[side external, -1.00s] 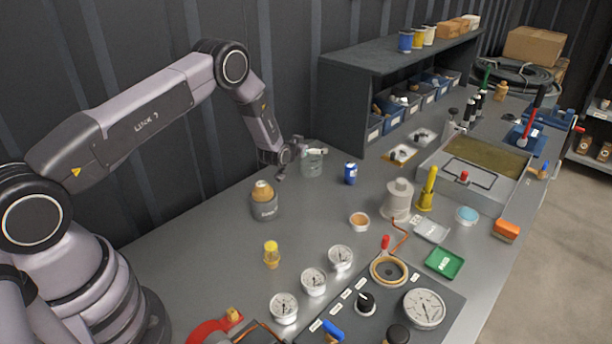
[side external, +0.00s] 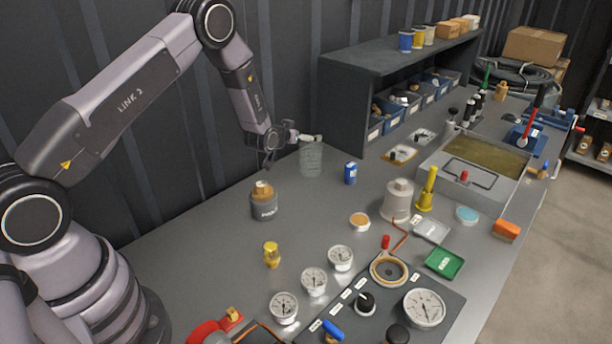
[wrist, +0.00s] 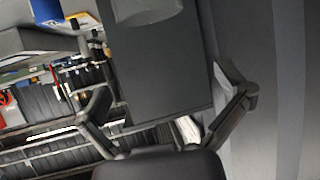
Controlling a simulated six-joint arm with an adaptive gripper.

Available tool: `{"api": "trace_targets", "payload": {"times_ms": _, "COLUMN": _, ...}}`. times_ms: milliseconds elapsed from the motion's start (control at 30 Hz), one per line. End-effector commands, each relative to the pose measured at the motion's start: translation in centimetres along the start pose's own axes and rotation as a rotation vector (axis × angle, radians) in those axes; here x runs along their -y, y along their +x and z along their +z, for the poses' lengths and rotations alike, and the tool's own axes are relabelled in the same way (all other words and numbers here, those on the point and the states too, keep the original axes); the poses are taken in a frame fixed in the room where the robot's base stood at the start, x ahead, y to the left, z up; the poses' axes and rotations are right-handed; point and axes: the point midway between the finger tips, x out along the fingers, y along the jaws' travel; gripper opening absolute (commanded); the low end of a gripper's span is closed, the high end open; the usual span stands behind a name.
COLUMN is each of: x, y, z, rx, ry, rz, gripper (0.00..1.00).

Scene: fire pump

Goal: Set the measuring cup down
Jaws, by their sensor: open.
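The measuring cup (side external: 311,160) is a clear, see-through vessel. It stands upright at the back of the grey bench, left of a small blue can. My gripper (side external: 302,138) is at the cup's upper left, level with its rim. In the side view its tips overlap the rim, and I cannot tell whether they touch it. In the wrist view my gripper (wrist: 170,92) has its two fingers spread wide apart.
The blue can (side external: 350,173) stands right of the cup. A grey pot with a tan top (side external: 264,203) is nearer the front. A dark shelf unit (side external: 345,100) rises behind. Gauges (side external: 341,257) and a control panel fill the front. Bare bench lies between the pot and cup.

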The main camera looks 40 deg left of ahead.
Motion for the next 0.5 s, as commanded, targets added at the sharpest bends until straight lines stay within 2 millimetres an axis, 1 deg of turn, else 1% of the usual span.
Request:
{"api": "trace_targets", "payload": {"times_ms": 33, "x": 0.0, "y": -0.3, "z": -0.8, "rx": -0.002, "ry": 0.0, "rz": 0.0, "gripper": 1.0}}
{"api": "trace_targets", "payload": {"times_ms": 267, "x": -0.2, "y": -1.4, "z": -3.2, "rx": 0.007, "ry": 0.0, "rz": 0.005, "gripper": 1.0}}
{"api": "trace_targets", "payload": {"times_ms": 333, "x": -0.6, "y": -2.5, "z": -5.1, "rx": 0.023, "ry": 0.0, "rz": 0.016, "gripper": 1.0}}
{"api": "trace_targets", "payload": {"times_ms": 367, "x": -0.8, "y": -3.3, "z": -6.1, "rx": 0.035, "ry": 0.0, "rz": 0.023, "gripper": 1.0}}
{"api": "trace_targets", "payload": {"times_ms": 433, "x": -1.5, "y": -5.7, "z": -8.8, "rx": 0.073, "ry": 0.003, "rz": 0.043, "gripper": 1.0}}
{"api": "trace_targets", "payload": {"times_ms": 467, "x": -1.8, "y": -7.0, "z": -10.0, "rx": 0.094, "ry": 0.005, "rz": 0.053, "gripper": 1.0}}
{"api": "trace_targets", "payload": {"times_ms": 500, "x": -2.1, "y": -9.1, "z": -11.6, "rx": 0.123, "ry": 0.007, "rz": 0.066, "gripper": 1.0}}
